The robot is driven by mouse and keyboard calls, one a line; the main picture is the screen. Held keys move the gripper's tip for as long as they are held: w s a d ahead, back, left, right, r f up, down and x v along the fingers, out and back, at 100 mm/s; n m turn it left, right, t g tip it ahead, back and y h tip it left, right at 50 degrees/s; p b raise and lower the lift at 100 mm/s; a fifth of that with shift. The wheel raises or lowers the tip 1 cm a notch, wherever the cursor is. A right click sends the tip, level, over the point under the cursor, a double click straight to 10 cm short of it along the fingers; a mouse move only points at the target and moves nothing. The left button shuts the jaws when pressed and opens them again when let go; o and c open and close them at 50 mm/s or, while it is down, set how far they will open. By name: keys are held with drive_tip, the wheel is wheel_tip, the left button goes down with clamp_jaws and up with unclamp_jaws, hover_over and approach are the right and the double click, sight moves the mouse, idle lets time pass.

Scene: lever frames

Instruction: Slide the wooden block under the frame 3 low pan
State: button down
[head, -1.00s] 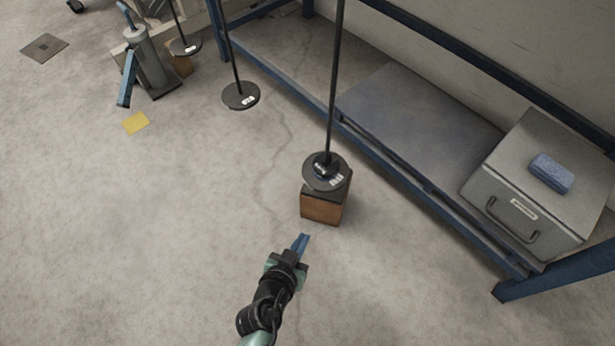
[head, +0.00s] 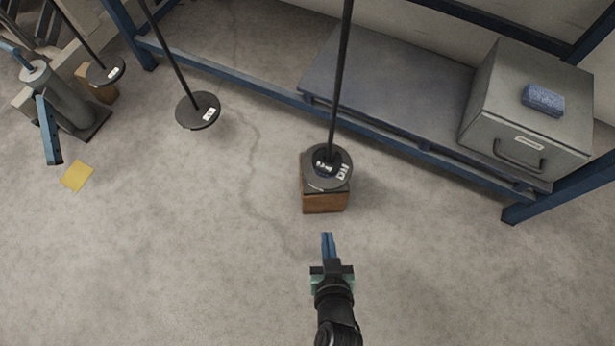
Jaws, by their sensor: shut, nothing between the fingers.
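The wooden block (head: 325,204) is a brown cube on the concrete floor, in the middle of the head view. A dark round pan (head: 343,180) on a long rod hangs over it and covers much of its top face. A small weight sits on this pan. I cannot tell whether pan and block touch, and no frame number is readable. My gripper (head: 327,238) is just in front of the block, on the near side. Its blue fingers are shut, empty, and point at the block's front face with a small gap of floor between.
A second round pan (head: 190,122) hangs to the left, and a third (head: 112,76) farther left, near another wooden block (head: 104,94). A blue-framed rack (head: 262,90) runs behind, holding a grey box (head: 530,110) with a blue sponge-like block (head: 543,99). The near floor is clear.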

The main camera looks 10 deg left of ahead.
sight(327, 195)
drive_tip(key=w+b, duration=0.1)
drive_tip(key=w, duration=0.3)
drive_tip(key=w+a+b, duration=0.1)
drive_tip(key=w+b, duration=0.1)
drive_tip(key=w, duration=0.2)
drive_tip(key=w+b, duration=0.1)
drive_tip(key=w, duration=0.3)
drive_tip(key=shift+w+a+r+b, duration=0.1)
drive_tip(key=shift+w+a+b, duration=0.1)
drive_tip(key=shift+b, duration=0.2)
drive_tip(key=shift+s+f+b, duration=0.25)
drive_tip(key=shift+f+b, duration=0.45)
drive_tip(key=shift+f, duration=0.1)
